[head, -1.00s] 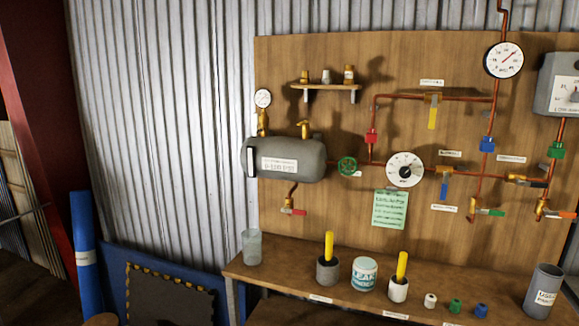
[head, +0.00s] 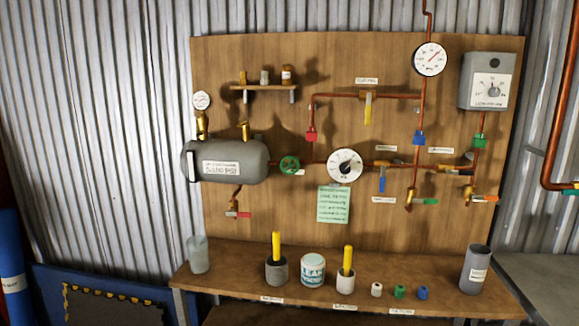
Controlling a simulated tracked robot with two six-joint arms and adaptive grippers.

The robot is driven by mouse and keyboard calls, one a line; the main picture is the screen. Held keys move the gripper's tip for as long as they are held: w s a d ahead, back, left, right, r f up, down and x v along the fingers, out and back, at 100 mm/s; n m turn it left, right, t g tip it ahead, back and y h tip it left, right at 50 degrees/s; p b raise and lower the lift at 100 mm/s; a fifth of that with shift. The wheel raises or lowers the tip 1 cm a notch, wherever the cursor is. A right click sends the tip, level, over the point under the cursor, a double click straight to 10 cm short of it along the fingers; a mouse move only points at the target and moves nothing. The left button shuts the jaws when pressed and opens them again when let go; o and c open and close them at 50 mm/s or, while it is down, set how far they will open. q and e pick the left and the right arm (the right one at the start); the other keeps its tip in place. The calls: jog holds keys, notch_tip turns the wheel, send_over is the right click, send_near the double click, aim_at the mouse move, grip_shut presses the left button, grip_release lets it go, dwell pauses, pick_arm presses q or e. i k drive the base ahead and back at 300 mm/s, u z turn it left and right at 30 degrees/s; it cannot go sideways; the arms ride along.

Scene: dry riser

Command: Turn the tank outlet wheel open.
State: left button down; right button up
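The tank outlet wheel is a small green handwheel (head: 290,165) on the copper pipe just right of the grey tank (head: 228,160), in the head view. A white-faced dial gauge (head: 345,165) sits on the same pipe to its right. The wheel is unobstructed, but I cannot tell from its look whether it is open or shut. Neither of my grippers shows in the head view.
A wooden bench (head: 235,283) runs below the board, holding a clear beaker (head: 198,254), cups with yellow sticks, a white tub (head: 313,270), small coloured caps and a grey bin (head: 475,270). A green note (head: 333,204) hangs under the gauge. A blue panel (head: 50,290) leans at lower left.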

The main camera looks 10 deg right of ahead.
aim_at(291, 164)
jog(key=u, duration=0.35)
jog(key=i, duration=1)
jog(key=z, duration=0.4)
